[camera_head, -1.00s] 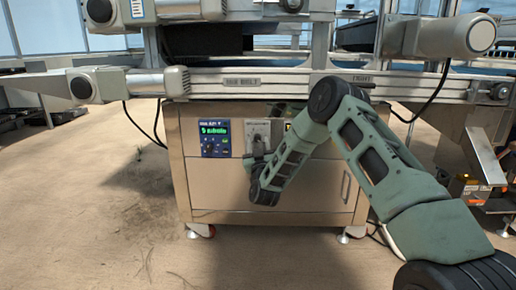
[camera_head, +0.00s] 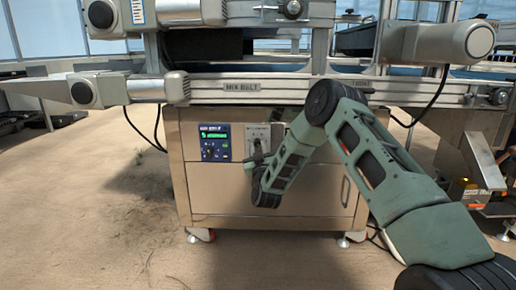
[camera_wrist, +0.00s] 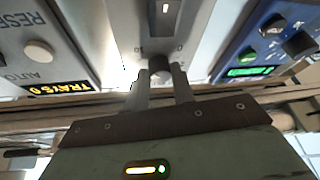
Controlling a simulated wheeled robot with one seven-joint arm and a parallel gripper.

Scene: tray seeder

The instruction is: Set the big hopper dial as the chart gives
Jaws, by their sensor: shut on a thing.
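My gripper's two fingers (camera_wrist: 160,90) are shut on a small dark knob (camera_wrist: 159,68) on a grey plate (camera_wrist: 178,28) in the wrist view. The plate carries small printed marks around the knob. In the head view this grey plate (camera_head: 257,131) sits on the steel cabinet's front, and my arm's end hides its lower part. No label naming the big hopper shows clearly, and I see no readable chart.
A blue panel (camera_head: 215,142) with a green display and small knobs sits left of the plate. In the wrist view, upside down, a panel marked RESET, AUTO and TRAYS (camera_wrist: 40,50) is on the other side. A belt frame (camera_head: 250,88) runs above the cabinet (camera_head: 225,200).

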